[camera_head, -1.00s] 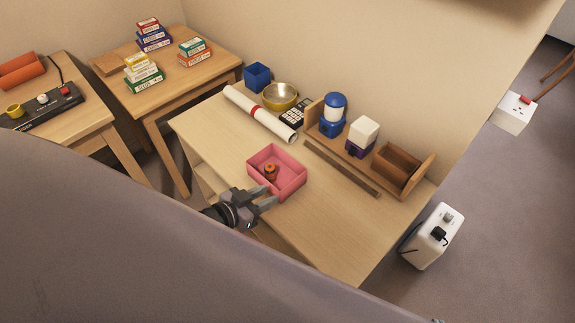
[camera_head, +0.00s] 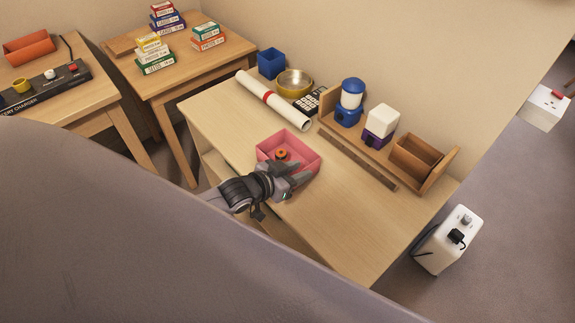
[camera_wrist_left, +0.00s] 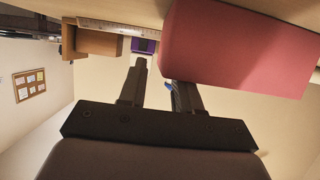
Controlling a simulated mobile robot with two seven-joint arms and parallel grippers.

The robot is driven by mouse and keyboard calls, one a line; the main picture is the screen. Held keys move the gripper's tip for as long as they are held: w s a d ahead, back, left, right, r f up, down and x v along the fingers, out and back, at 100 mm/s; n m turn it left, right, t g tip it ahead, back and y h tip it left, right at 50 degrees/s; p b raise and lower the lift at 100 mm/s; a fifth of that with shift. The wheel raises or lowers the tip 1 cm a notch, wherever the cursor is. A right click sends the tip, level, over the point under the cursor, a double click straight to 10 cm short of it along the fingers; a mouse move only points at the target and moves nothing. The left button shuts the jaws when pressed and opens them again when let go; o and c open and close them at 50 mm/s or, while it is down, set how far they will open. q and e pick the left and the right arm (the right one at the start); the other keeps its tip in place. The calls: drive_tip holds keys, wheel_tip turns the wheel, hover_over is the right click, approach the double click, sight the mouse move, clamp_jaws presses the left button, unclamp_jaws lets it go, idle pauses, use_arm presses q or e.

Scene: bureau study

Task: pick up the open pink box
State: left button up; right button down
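The open pink box (camera_head: 312,157) stands upright on the desk near its front edge, with a small orange-and-dark round item (camera_head: 281,154) inside. My left gripper (camera_head: 298,172) is open at the box's near right side, its fingers overlapping the near wall in the head view. In the left wrist view the pink box (camera_wrist_left: 235,50) fills the upper right, and it hides the end of one finger of my left gripper (camera_wrist_left: 157,74). Whether a wall lies between the fingers, or is touched, I cannot tell. My right gripper is not in view.
The desk's front right area (camera_head: 360,228) is clear.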

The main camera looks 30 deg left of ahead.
sight(306, 169)
use_arm(q)
drive_tip(key=shift+b+x, duration=1.3)
drive_tip(key=shift+x, duration=0.5)
clamp_jaws()
drive_tip(key=shift+r, duration=0.1)
